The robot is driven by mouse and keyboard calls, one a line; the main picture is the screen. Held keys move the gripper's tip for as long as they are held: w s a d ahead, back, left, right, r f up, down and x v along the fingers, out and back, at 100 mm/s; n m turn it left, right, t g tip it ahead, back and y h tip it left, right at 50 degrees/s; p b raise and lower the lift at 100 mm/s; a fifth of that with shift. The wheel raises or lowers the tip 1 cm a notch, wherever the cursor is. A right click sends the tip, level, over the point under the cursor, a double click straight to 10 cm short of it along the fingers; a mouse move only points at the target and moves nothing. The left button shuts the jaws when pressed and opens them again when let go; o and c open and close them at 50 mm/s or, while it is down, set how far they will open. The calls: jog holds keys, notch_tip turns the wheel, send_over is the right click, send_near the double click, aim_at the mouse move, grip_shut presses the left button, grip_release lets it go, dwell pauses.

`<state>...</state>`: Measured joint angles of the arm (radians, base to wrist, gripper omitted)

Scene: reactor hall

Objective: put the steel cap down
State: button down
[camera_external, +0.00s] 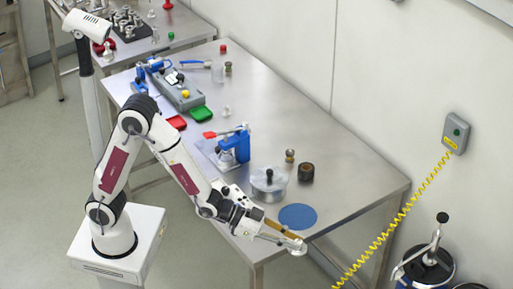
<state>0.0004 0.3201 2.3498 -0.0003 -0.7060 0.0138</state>
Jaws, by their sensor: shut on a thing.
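My gripper (284,236) reaches out over the table's near right corner, its fingers pointing right. It is shut on the steel cap (297,247), a small shiny piece at the fingertips, partly hidden by them. The cap appears just in front of the round blue mat (298,214) in the picture. I cannot tell its height above the table from this one view. The mat lies flat and bare on the steel table (345,190).
A steel pot with a black knob (269,181) stands behind the mat. A dark ring-shaped piece (306,172) and a small metal piece (290,155) stand near it. A blue press (236,147) is farther left. The table's right part is clear. A yellow coiled cord (398,215) hangs beyond the table.

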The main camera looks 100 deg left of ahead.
jog(key=shift+w+a+r, duration=0.1)
jog(key=w+a+r, duration=0.3)
jog(key=a, duration=0.4)
jog(key=w+a+r, duration=0.3)
jog(key=w+a, duration=0.1)
jog(key=a, duration=0.2)
jog(key=s+a+r+m+h, duration=0.1)
jog(key=s+a+r, duration=0.1)
jog(key=a, duration=1)
jog(key=s+a+r, duration=0.1)
jog(key=s+a, duration=0.2)
jog(key=a, duration=0.9)
jog(key=s+a+f, duration=0.3)
jog(key=s+a, duration=0.6)
jog(key=s, duration=0.2)
jog(key=s+a+f+h, duration=0.1)
jog(key=s+a+f, duration=0.3)
jog(key=s+a, duration=0.6)
jog(key=shift+s+a+f, duration=0.15)
jog(key=shift+s+a, duration=0.1)
jog(key=shift+s, duration=0.75)
jog(key=shift+f, duration=0.1)
jog(key=shift+f, duration=3)
